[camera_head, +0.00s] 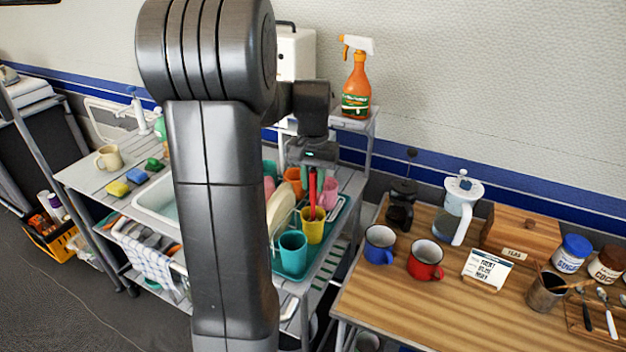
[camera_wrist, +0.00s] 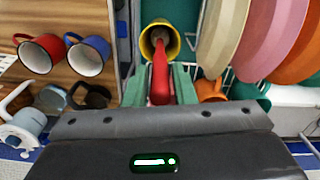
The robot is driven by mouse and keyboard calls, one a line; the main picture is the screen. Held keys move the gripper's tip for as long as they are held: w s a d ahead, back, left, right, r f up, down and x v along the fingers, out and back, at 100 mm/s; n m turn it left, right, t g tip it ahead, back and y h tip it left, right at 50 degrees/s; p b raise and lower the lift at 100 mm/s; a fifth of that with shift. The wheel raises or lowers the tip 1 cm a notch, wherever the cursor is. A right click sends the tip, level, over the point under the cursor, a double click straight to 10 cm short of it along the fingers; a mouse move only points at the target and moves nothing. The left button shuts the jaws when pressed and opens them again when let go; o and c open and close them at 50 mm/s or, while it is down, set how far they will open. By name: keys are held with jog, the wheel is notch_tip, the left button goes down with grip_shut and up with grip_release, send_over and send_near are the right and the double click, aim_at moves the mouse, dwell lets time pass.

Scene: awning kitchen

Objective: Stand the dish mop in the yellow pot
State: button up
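The dish mop has a red handle (camera_wrist: 160,82) and a dark head (camera_wrist: 159,38). Its handle also shows in the camera_head view (camera_head: 312,188), close to upright. The head is down within the rim of the yellow pot (camera_wrist: 146,46), which stands on the teal tray among the dishes; the pot also shows in the camera_head view (camera_head: 312,231). My gripper (camera_wrist: 160,88) is above the pot, its fingers close against both sides of the handle, which looks held. Whether the head touches the pot's bottom is hidden.
A teal cup (camera_head: 292,253) stands in front of the pot, with plates (camera_head: 280,208) to its left and a pink cup (camera_head: 329,190) behind. Blue (camera_head: 379,246) and red (camera_head: 425,262) mugs stand on the wooden table to the right. My arm hides part of the sink.

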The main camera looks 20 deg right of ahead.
jog(key=o, duration=0.3)
notch_tip(320, 180, up, 14)
dwell(0.5)
jog(key=shift+f, duration=0.1)
dwell(0.7)
